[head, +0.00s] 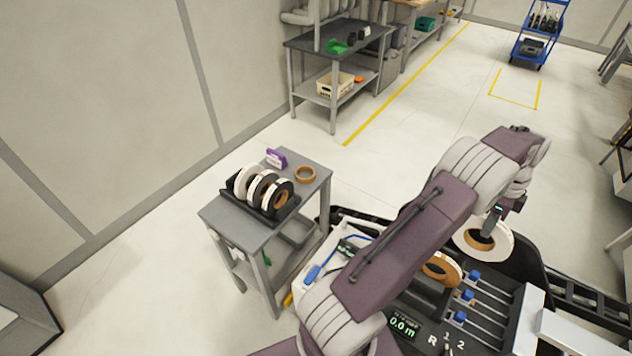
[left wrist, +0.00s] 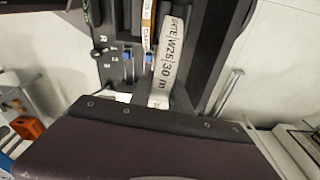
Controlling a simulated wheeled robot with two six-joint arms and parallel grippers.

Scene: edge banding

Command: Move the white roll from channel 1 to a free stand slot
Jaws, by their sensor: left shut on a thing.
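The white roll (head: 503,243), with a brown core, is in the jaws of my left gripper (head: 491,226), over the far side of the edge banding machine (head: 520,330). Its labelled white rim (left wrist: 170,60) shows in the left wrist view, upright beside the machine's channels; whether it is fully clear of them I cannot tell. A brown roll (head: 443,268) sits in the machine, partly behind my arm. The black stand (head: 268,213) on the grey cart holds several white and black rolls side by side; I cannot make out which slots are free. My right gripper is not in view.
Blue knobs (head: 468,295) and a display (head: 403,325) reading 0.0 m are on the machine. A dark workbench (head: 310,42) stands behind. Floor between is clear.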

